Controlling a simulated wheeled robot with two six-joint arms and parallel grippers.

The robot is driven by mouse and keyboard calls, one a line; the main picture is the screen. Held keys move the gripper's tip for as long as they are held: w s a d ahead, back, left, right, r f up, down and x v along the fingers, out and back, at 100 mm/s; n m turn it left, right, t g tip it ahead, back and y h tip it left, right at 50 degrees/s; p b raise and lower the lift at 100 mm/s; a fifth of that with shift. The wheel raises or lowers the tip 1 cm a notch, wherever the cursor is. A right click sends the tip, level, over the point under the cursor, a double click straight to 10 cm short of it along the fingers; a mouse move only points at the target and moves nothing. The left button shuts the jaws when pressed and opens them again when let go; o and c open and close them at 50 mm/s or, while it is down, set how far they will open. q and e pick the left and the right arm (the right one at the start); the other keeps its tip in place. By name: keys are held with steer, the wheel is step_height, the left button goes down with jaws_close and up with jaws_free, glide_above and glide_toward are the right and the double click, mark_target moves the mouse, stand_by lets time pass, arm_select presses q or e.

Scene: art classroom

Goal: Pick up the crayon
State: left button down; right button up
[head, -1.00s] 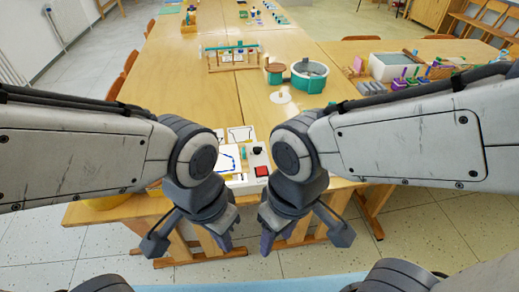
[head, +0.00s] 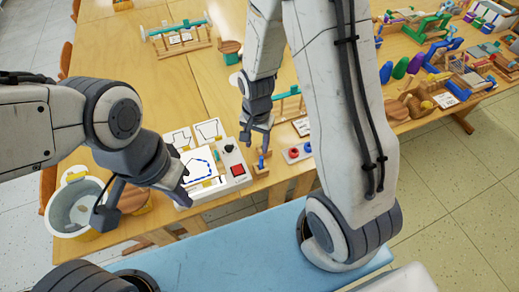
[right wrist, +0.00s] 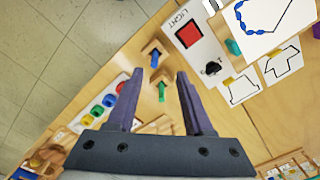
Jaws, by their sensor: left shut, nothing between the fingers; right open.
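A small blue crayon-like stick (head: 262,162) stands in a wooden holder (head: 260,174) near the table's front edge. In the right wrist view the blue stick (right wrist: 155,59) is just beyond my right fingertips, and a green one (right wrist: 162,92) shows between the fingers. I cannot tell which is the crayon. My right gripper (head: 254,145) is open and points down over the holder; its fingers also show in the right wrist view (right wrist: 167,80). Nothing is gripped. My left gripper (head: 183,196) is shut and empty, by the front edge of the drawing panel.
A light box with a red button (head: 237,171) and a drawing panel (head: 200,166) lie left of the holder. A board with coloured knobs (head: 296,152) lies right of it. A round tub (head: 78,205) stands at the left. A green-topped wooden rack (head: 287,103) stands behind.

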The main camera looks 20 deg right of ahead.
mark_target(261, 157)
steer(key=shift+w+d+f+m, duration=0.2)
steer(key=shift+d+f+m, duration=0.6)
steer(key=shift+d, duration=0.1)
step_height(261, 157, down, 5)
steer(key=shift+r+p, duration=0.2)
steer(key=shift+p, duration=0.15)
steer(key=shift+f+p, duration=0.3)
steer(key=shift+f, duration=0.45)
steer(key=shift+a+f+p, duration=0.1)
steer(key=shift+f+p, duration=0.35)
steer(key=shift+f, duration=1.6)
arm_select(q)
step_height(261, 157, up, 3)
steer(key=shift+f, duration=0.1)
arm_select(e)
jaws_close()
